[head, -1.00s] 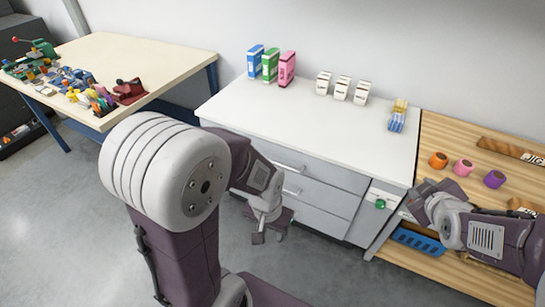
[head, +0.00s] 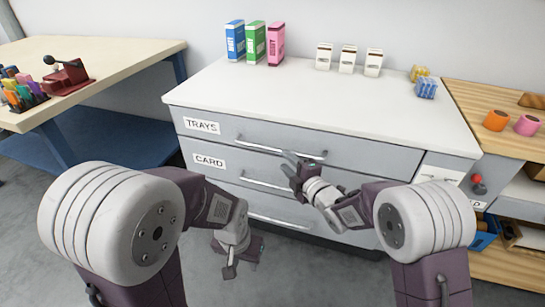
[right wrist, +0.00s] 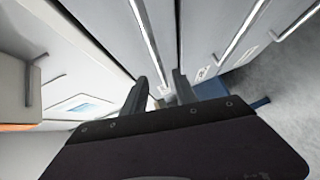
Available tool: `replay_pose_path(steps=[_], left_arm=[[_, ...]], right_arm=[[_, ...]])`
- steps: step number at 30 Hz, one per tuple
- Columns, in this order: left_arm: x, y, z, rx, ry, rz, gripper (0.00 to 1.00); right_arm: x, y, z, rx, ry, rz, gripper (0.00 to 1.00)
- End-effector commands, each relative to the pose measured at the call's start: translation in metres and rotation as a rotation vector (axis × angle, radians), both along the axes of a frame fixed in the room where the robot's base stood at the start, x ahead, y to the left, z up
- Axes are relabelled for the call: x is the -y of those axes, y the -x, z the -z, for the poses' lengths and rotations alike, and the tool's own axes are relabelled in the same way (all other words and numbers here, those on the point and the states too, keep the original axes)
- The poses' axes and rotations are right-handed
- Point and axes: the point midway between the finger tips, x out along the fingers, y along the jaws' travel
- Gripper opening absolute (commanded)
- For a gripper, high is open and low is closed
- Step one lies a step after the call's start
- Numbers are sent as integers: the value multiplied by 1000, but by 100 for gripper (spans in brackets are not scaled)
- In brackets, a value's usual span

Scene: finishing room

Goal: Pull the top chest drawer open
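The grey chest (head: 330,92) has a white top and three drawers. The top drawer (head: 370,158), labelled TRAYS, looks flush with the front and has a silver bar handle (head: 280,148). The CARD drawer handle (head: 262,182) is below it. My right gripper (head: 290,164) is at the chest front, just under the right part of the top handle. In the right wrist view its two fingers (right wrist: 161,88) are apart, with a bright handle bar (right wrist: 144,28) running toward the gap. I cannot tell whether they touch it. My left gripper (head: 238,262) hangs low before the bottom drawer; its finger gap is unclear.
Blue, green and pink boxes (head: 255,42), white cartons (head: 348,60) and small yellow and blue packs (head: 425,88) stand on the chest. A wooden bench (head: 480,105) adjoins on the right. A workbench (head: 100,62) is at the left, with open floor between.

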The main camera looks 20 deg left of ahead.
Motion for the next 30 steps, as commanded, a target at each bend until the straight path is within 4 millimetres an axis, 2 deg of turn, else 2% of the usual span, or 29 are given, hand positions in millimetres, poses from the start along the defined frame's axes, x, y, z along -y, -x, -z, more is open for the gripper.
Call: replay_pose_path(steps=[12, 18, 25, 26, 29, 30], left_arm=[[0, 0, 22, 0, 0, 0, 36], [0, 0, 24, 0, 0, 0, 36], [0, 0, 24, 0, 0, 0, 36], [0, 0, 24, 0, 0, 0, 36], [0, 0, 24, 0, 0, 0, 36], [0, 0, 24, 0, 0, 0, 36]], right_arm=[[-50, -53, 12, -1, -1, 0, 34], [-60, -63, 12, -1, -1, 1, 34], [-60, -64, 12, -2, 0, 2, 34], [-60, -64, 12, -2, 0, 2, 29], [-60, -64, 12, -1, 0, 2, 1], [-60, -64, 12, -1, 0, 2, 0]])
